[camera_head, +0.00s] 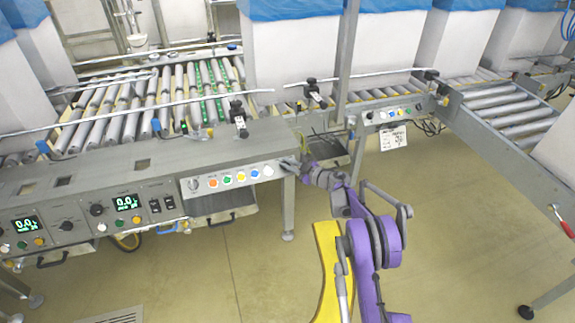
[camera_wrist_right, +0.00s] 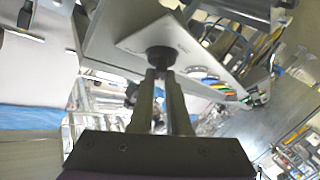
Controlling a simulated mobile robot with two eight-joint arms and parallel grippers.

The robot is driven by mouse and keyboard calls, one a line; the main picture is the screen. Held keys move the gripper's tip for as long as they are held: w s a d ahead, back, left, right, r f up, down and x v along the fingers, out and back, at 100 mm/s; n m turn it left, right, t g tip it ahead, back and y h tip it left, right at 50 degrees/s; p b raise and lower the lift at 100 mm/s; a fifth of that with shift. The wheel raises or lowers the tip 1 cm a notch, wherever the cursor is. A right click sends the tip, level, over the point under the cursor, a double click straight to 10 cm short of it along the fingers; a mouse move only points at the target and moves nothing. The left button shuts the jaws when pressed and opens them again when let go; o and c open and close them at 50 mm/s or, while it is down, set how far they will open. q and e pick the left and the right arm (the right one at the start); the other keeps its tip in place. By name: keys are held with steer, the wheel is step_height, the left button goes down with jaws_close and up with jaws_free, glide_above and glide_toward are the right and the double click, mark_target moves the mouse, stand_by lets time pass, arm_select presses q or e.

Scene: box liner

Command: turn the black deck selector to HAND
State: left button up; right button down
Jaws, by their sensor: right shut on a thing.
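The black deck selector (camera_wrist_right: 161,58) shows in the right wrist view as a round dark knob on a pale square plate (camera_wrist_right: 183,45). My right gripper (camera_wrist_right: 161,74) is shut on it, with both fingertips against the knob. The plate's lettering is too small to read, so I cannot tell which position the selector is in. In the head view my right gripper (camera_head: 291,165) is at the right end of the control panel (camera_head: 224,176), and the selector is hidden there. My left gripper is not in view.
The panel has a row of coloured buttons (camera_head: 240,177) just left of my right gripper. Roller conveyors (camera_head: 150,105) lie behind it, with large white boxes lined in blue (camera_head: 300,8). A yellow curved piece (camera_head: 328,262) is near my right arm. The floor (camera_head: 440,220) right of it is open.

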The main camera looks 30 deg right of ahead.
steer(key=shift+f, duration=0.15)
stand_by(0.3)
steer(key=c, duration=0.9)
jaws_free()
steer(key=shift+s+d, duration=0.15)
steer(key=shift+s, duration=0.05)
steer(key=p+v, duration=0.1)
steer(key=v, duration=0.9)
steer(key=shift+s+d+p, duration=0.1)
steer(key=shift+p, duration=0.3)
steer(key=shift+r, duration=0.2)
